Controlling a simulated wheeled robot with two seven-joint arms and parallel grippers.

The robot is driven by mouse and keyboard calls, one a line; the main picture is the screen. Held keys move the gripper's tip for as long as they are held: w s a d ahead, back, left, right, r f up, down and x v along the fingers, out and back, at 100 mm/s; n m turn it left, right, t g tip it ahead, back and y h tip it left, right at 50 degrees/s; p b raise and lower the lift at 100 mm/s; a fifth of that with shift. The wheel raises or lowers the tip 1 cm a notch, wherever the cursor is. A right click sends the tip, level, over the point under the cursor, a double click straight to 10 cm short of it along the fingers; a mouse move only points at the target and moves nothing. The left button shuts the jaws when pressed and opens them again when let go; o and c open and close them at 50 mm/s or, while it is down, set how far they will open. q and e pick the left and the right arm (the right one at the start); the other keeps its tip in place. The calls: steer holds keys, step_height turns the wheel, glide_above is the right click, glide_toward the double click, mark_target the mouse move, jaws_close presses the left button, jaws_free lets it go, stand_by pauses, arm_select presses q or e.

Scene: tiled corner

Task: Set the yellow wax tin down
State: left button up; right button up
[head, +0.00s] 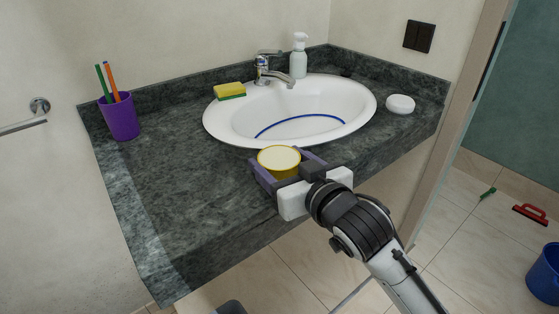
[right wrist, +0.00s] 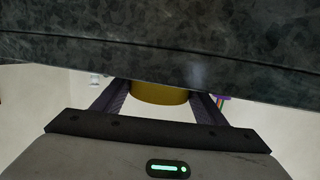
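The yellow wax tin (head: 279,159), round with a pale top, is between the purple-grey fingers of my right gripper (head: 287,164), at the counter's front edge just before the sink. The right gripper is shut on it from the front right. In the right wrist view the tin's yellow side (right wrist: 160,93) shows between the two fingers (right wrist: 160,98), partly hidden by the dark counter edge. The tin looks upright. I cannot tell whether its base touches the counter. My left gripper is not in view.
The dark stone counter (head: 185,190) is clear to the left of the tin. A white sink (head: 225,120) with a blue curved line lies behind. A purple cup (head: 120,119), sponge (head: 229,91), soap bottle (head: 298,62), faucet (head: 264,70) and white round object (head: 400,104) stand around it.

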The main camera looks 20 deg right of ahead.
steer(key=o, duration=0.4)
steer(key=shift+o, duration=0.2)
steer(key=p+v, duration=0.1)
steer(key=v, duration=0.8)
steer(key=shift+a+r, duration=0.1)
steer(key=shift+r, duration=0.1)
steer(key=shift+p+v, duration=1.55)
steer(key=shift+p, duration=1.15)
steer(key=shift+f, duration=0.1)
